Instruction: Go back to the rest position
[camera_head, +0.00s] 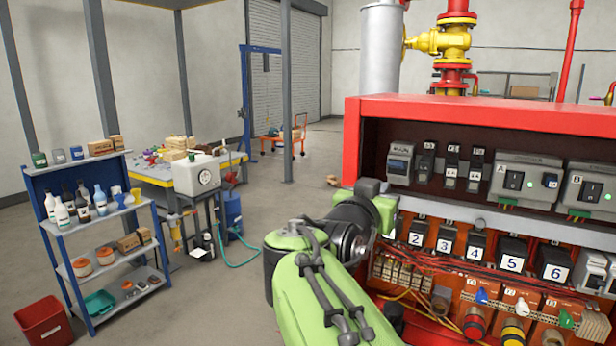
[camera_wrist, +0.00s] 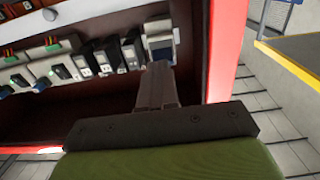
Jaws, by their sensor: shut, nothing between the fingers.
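My gripper (camera_wrist: 158,70) shows in the wrist view with its two grey fingers together and nothing between them. Its tips overlap the lower edge of a main switch module (camera_wrist: 160,42) in this view; I cannot tell whether they touch it. In the head view my green arm reaches up to the left edge of the open red cabinet (camera_head: 470,112), and the wrist hides the fingers. The main switch module (camera_head: 399,164) is at the upper left inside the cabinet.
Numbered breakers (camera_head: 512,262), wiring and coloured connectors fill the cabinet. A blue shelf (camera_head: 92,222) with bottles stands at the left, with a red bin (camera_head: 43,322) beside it. A workbench (camera_head: 150,180) is behind. The floor (camera_head: 210,300) between shelf and arm is clear.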

